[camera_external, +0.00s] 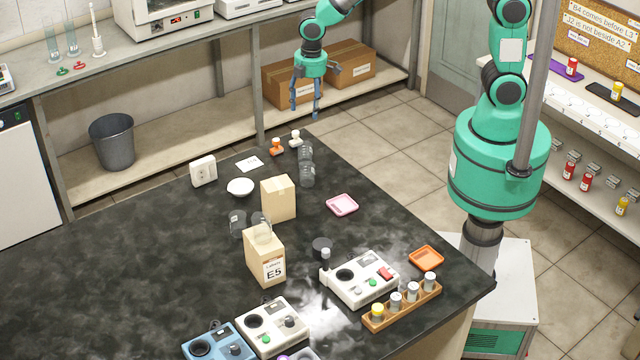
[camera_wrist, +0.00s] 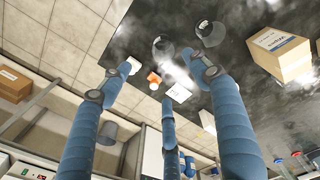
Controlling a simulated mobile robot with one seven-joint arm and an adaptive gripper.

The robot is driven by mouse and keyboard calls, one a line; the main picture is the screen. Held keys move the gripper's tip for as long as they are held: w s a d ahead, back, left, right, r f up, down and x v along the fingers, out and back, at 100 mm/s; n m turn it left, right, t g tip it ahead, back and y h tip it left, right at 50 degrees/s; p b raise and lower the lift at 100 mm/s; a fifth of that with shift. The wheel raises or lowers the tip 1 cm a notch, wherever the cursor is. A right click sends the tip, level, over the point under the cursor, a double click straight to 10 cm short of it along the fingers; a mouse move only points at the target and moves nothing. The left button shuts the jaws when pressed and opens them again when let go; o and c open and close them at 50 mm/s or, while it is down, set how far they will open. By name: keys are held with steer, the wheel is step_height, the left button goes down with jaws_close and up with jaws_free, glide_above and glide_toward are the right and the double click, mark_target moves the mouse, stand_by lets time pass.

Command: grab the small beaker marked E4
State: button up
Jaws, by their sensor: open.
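Two clear glass vessels, a far one (camera_external: 306,153) and a nearer one (camera_external: 307,175), stand together near the far edge of the dark bench. Two more, a left one (camera_external: 237,223) and a right one (camera_external: 260,222), stand by the cardboard boxes. I cannot read E4 on any of them. In the wrist view, two glass vessels (camera_wrist: 163,47) (camera_wrist: 209,33) show beyond the fingers. My gripper (camera_external: 303,107) is open and empty, raised beyond the far bench edge with its blue fingers pointing down.
A box labelled E5 (camera_external: 265,258) and a plain box (camera_external: 278,199) stand mid-bench. Near the glass are an orange item (camera_external: 276,147), a white bowl (camera_external: 240,187) and a pink tray (camera_external: 342,205). Instruments (camera_external: 360,280) and a vial rack (camera_external: 402,303) occupy the near right.

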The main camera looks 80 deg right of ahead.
glide_above(304, 152)
steer(key=d, duration=0.2)
step_height(304, 152, down, 5)
steer(key=shift+w+r+n, duration=0.15)
steer(key=shift+w+n, duration=0.1)
steer(key=shift+n, duration=0.15)
steer(key=shift+d+f+b, duration=0.1)
steer(key=shift+f+b, duration=0.3)
steer(key=shift+f, duration=3.9)
steer(key=shift+d+f+b, duration=0.1)
steer(key=shift+f+b, duration=0.35)
steer(key=shift+f, duration=2.15)
steer(key=c, duration=1.3)
